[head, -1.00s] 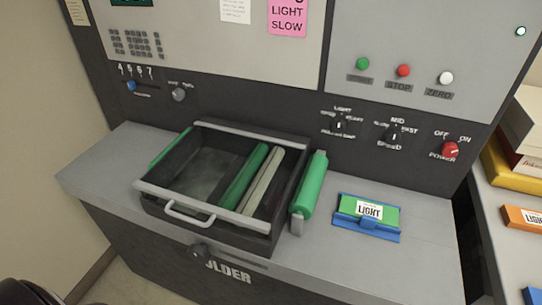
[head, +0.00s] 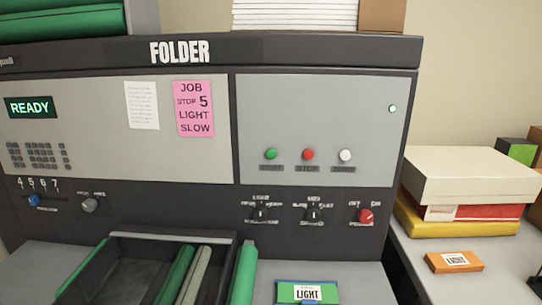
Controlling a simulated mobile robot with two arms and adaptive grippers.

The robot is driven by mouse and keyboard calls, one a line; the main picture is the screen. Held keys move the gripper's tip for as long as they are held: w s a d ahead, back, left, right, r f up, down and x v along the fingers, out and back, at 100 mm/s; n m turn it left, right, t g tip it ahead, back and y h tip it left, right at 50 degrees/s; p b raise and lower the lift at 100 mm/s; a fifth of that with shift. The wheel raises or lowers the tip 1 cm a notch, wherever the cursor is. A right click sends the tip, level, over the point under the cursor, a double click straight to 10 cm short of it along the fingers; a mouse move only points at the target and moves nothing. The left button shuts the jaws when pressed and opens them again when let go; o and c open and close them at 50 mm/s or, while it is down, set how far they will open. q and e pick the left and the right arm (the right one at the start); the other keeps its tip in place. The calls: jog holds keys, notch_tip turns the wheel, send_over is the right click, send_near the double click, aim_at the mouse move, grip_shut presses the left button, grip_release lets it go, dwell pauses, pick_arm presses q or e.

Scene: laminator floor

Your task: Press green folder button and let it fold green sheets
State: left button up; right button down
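The folder machine (head: 180,52) fills most of the head view. Its green button (head: 271,154) sits on the light panel at the right, left of a red button (head: 308,154) and a white button (head: 346,155). The display (head: 29,107) reads READY. Green sheets (head: 65,22) appear to lie on top at the upper left. The open tray (head: 172,237) below holds green and grey rollers. The red power knob (head: 366,216) is at the lower right. Neither gripper is in view.
A green LIGHT card (head: 307,292) lies in a blue holder on the ledge. On a side table at the right are stacked boxes (head: 465,175) and an orange LIGHT block (head: 455,262). The space before the button panel is clear.

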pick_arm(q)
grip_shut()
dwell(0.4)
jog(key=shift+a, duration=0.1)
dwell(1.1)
